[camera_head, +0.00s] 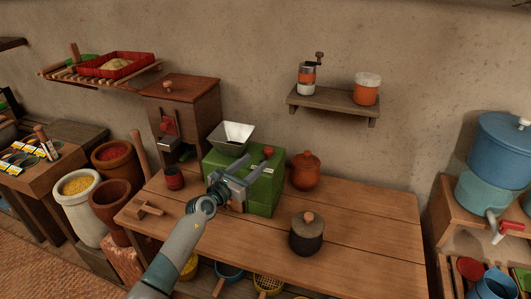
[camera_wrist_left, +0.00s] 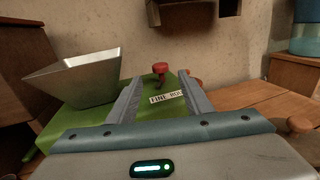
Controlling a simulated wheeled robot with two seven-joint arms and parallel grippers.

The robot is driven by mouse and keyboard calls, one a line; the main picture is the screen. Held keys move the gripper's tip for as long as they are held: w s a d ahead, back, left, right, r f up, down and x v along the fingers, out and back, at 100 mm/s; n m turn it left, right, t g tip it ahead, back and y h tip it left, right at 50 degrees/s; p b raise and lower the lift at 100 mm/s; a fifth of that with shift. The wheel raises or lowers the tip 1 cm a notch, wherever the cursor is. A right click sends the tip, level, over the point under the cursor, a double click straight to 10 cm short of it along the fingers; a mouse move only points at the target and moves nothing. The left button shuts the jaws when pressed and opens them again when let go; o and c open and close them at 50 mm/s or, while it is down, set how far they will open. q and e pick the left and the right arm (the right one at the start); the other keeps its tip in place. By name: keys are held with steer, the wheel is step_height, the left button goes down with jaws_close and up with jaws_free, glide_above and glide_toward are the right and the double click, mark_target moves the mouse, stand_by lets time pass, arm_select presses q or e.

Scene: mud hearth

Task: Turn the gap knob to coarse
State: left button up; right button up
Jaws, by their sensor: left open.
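The green mill (camera_head: 255,202) stands on the wooden table with a metal hopper (camera_head: 231,137) at its upper left. A red knob (camera_head: 268,151) sits on its top; in the left wrist view the knob (camera_wrist_left: 160,69) shows just past and between my fingertips. A white label (camera_wrist_left: 166,97) near it reads "FINE" and part of another word; a finger hides the rest. My left gripper (camera_head: 255,164) reaches over the mill, open and empty, its fingers short of the knob. The fingers also show in the left wrist view (camera_wrist_left: 161,82). My right gripper is not in view.
A lidded orange pot (camera_head: 305,171) stands right of the mill and a dark lidded jar (camera_head: 306,233) in front of it. A red-brown cup (camera_head: 174,178) and a wooden tool (camera_head: 147,209) lie left. A wall shelf (camera_head: 333,104) hangs behind. The table's right part is clear.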

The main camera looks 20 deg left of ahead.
mark_target(266, 152)
arm_select(q)
steer(key=b+x, duration=0.1)
steer(key=x, duration=0.7)
steer(key=shift+c, duration=0.7)
steer(key=c, duration=0.9)
